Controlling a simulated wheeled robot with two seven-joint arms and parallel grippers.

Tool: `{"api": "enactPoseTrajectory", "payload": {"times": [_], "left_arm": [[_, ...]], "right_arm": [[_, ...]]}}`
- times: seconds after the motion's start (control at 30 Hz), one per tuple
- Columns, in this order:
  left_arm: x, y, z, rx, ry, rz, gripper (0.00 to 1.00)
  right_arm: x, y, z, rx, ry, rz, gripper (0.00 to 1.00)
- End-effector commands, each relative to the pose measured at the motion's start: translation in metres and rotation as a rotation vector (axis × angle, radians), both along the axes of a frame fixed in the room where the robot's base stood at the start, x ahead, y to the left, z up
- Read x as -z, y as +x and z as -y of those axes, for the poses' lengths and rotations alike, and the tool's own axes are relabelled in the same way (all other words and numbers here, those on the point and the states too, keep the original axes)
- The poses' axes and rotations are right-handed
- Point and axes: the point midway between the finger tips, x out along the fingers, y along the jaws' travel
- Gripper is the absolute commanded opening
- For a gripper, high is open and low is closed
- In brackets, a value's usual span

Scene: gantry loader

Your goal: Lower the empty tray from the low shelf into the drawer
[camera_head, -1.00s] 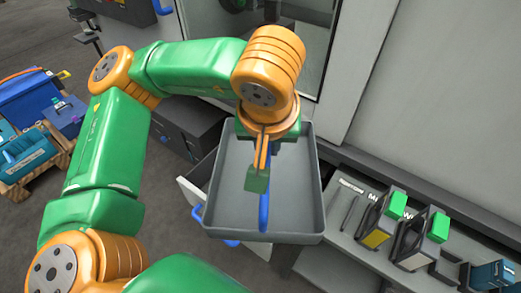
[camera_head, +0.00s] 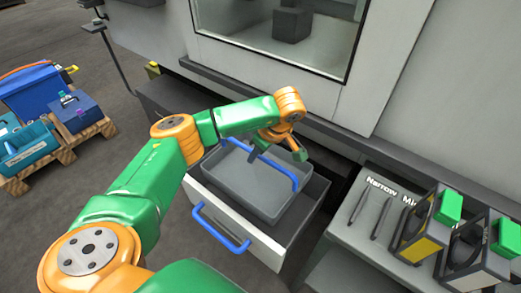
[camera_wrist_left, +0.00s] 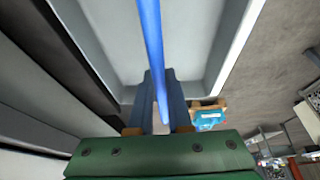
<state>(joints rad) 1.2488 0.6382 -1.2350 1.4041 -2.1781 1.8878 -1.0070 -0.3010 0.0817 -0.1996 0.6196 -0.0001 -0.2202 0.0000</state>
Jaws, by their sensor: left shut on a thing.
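The empty grey tray (camera_head: 242,180) is in the head view, tilted in the picture, with a blue bar handle (camera_head: 284,171) across its top. It lies within the opening of the pulled-out drawer (camera_head: 250,236); I cannot tell whether it touches the drawer floor. My left gripper (camera_head: 266,148) is at the middle of the handle and shut on it. In the left wrist view, the handle (camera_wrist_left: 151,35) runs between the fingers (camera_wrist_left: 162,105), with the pale tray floor (camera_wrist_left: 105,35) beyond. My right gripper is not in view.
The drawer front has a blue pull (camera_head: 218,230). A grey shelf (camera_head: 347,232) with black-and-yellow holders (camera_head: 421,228) and slim tools stands to the right. A machine with a window (camera_head: 275,30) rises behind. Toolboxes (camera_head: 78,112) sit on a pallet at left; floor between is clear.

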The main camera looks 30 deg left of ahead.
Motion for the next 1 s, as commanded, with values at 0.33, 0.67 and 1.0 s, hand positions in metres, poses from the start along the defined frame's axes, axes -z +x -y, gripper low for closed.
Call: {"api": "enactPoseTrajectory", "payload": {"times": [0.33,0.67,1.0], "left_arm": [[0.032,0.0,0.0,0.002,0.0,0.001,0.0],[0.068,0.0,0.0,0.002,0.001,-0.001,0.0],[0.104,0.0,0.0,0.002,0.001,0.0,0.0]], "right_arm": [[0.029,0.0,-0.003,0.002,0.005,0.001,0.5],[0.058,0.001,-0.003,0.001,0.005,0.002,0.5],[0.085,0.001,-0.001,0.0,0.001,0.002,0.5]]}}
